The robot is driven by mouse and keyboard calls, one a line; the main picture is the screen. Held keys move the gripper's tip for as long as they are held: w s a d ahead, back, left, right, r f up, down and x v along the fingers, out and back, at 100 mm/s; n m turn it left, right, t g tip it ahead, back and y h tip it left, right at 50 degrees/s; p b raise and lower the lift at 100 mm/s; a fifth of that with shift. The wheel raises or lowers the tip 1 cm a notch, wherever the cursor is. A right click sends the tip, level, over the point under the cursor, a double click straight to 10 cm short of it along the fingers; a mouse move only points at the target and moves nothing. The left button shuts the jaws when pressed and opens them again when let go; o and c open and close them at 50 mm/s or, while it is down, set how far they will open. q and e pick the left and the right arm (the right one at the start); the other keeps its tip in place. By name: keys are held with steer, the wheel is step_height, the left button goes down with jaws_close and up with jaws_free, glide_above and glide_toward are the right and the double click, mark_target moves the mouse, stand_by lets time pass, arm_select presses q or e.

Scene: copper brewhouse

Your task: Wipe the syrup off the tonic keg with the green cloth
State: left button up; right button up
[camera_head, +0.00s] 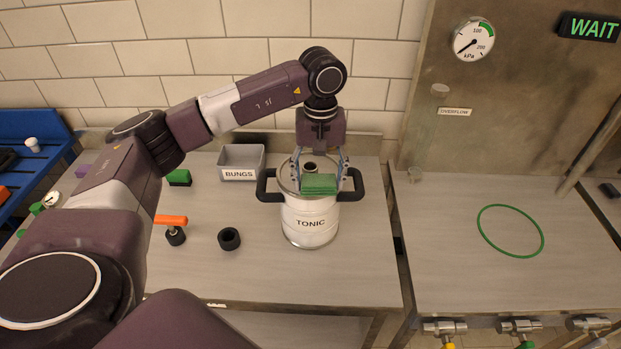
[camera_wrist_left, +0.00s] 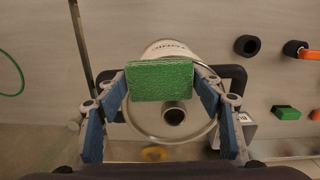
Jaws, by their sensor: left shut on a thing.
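The tonic keg (camera_head: 309,222) stands upright on the metal table, a pale steel keg with black side handles and a TONIC label. It also shows in the left wrist view (camera_wrist_left: 160,50), with the open neck on its top. My left gripper (camera_head: 320,178) points down over the keg's top and is shut on the green cloth (camera_head: 319,184), a folded pad. In the left wrist view the cloth (camera_wrist_left: 160,80) sits between the blue fingers, over the keg's top near its front edge. I cannot tell whether it touches the keg. I see no syrup. My right gripper is not in view.
A grey BUNGS bin (camera_head: 241,163) stands behind left of the keg. A black ring (camera_head: 229,239), an orange-handled tool (camera_head: 173,228) and a green block (camera_head: 179,177) lie to the left. A gap separates the right counter, with a green ring (camera_head: 510,231). The tabletop before the keg is clear.

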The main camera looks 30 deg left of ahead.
mark_target(301, 181)
arm_select(q)
steer(key=shift+w+d, duration=0.15)
steer(key=shift+s+a+b, duration=0.25)
steer(key=shift+s+a, duration=0.4)
steer(key=shift+a, duration=0.25)
steer(key=shift+s+a+b, duration=0.25)
steer(key=shift+s+a, duration=0.4)
steer(key=shift+a, duration=0.25)
steer(key=shift+w+d, duration=0.65)
steer(key=shift+d, duration=0.3)
steer(key=shift+r+p, duration=2.3)
steer(key=shift+r, duration=1.2)
